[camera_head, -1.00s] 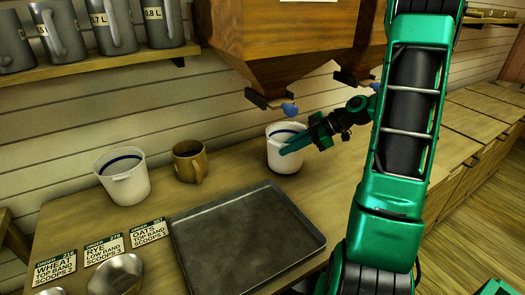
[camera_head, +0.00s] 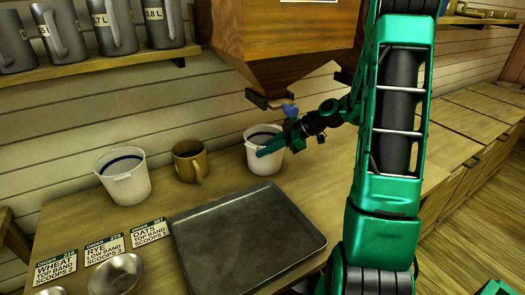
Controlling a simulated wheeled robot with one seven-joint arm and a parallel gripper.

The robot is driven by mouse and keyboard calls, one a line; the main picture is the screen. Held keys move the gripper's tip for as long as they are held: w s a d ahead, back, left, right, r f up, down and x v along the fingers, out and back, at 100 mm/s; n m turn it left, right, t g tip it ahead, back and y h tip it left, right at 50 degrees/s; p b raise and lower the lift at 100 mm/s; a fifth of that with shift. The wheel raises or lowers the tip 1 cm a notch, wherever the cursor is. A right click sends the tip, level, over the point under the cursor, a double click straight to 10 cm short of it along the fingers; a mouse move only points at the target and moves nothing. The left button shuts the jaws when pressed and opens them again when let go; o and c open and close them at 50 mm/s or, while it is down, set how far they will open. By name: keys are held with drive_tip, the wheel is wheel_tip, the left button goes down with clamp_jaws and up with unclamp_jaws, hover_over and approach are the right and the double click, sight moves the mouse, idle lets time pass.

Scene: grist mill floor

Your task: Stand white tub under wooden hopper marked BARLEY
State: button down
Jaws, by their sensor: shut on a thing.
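A white tub (camera_head: 264,160) with a dark blue band inside is on or just above the counter, behind the metal tray. My gripper (camera_head: 270,147) is shut on its rim from the right. The tub is upright. A wooden hopper (camera_head: 285,75) hangs above it, with a small blue-handled outlet at its bottom. The hopper's label is cut off by the top of the picture, so I cannot read it. A second hopper to its right is mostly hidden by my arm. Another white tub (camera_head: 124,178) stands at the left.
A brown mug (camera_head: 189,162) stands between the two tubs. A large grey tray (camera_head: 246,240) fills the front of the counter. Order cards (camera_head: 103,248) and a metal bowl (camera_head: 116,274) lie at the left. Grey jugs (camera_head: 112,25) stand on a shelf (camera_head: 85,67).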

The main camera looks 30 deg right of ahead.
drive_tip(key=c, duration=1.8)
unclamp_jaws()
drive_tip(key=v, duration=1.2)
drive_tip(key=s+a+m+g+h, duration=0.3)
drive_tip(key=s+m, duration=0.6)
drive_tip(key=s, duration=0.5)
drive_tip(key=s+a+m+g+h, duration=0.3)
drive_tip(key=s+m+h, duration=0.2)
drive_tip(key=s+m, duration=0.5)
drive_tip(key=s, duration=0.4)
drive_tip(key=shift+f+g, duration=0.25)
drive_tip(key=shift+g, duration=0.05)
